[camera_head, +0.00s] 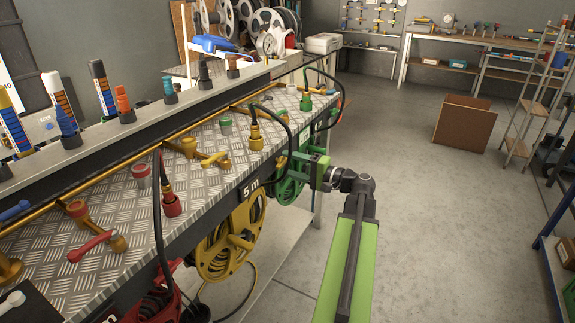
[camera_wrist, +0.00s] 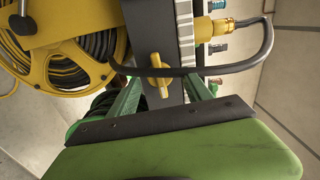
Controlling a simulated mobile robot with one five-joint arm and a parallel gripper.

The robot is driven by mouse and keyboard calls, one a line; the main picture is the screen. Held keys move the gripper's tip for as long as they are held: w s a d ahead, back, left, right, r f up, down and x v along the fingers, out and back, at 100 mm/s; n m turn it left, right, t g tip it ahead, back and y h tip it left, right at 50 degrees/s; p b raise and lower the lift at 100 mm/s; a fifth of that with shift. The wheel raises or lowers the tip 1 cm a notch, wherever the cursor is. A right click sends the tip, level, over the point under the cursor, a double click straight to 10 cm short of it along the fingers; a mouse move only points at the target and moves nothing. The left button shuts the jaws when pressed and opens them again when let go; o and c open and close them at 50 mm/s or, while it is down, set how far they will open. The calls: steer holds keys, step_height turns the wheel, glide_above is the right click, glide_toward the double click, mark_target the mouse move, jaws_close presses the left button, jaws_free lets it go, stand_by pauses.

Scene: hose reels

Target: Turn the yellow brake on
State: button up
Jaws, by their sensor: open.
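The likely yellow brake is a small yellow wing knob (camera_wrist: 158,72) on a dark panel in the wrist view, beside the yellow hose reel (camera_wrist: 75,65). My gripper (camera_wrist: 161,84) is open, its green fingers on either side of the knob's line. I cannot tell whether they touch it. In the head view my gripper (camera_head: 311,168) is at the bench's front edge, by the green reel (camera_head: 288,187). The yellow reel (camera_head: 228,250) hangs left of it, below the "5 m" label. I cannot make out the knob in the head view.
The tread-plate bench top (camera_head: 220,135) carries a yellow valve lever (camera_head: 214,159), a yellow hose connector (camera_head: 255,138) and a red lever (camera_head: 90,246). A black hose arcs past the knob in the wrist view. Open floor (camera_head: 430,220) lies right; a cardboard box (camera_head: 464,124) stands farther back.

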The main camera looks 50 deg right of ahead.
steer(key=shift+w+a, duration=0.15)
steer(key=shift+w, duration=0.35)
jaws_close()
steer(key=shift+m, duration=0.4)
jaws_free()
steer(key=v, duration=1.7)
steer(key=shift+s, duration=0.3)
steer(key=shift+f, duration=0.1)
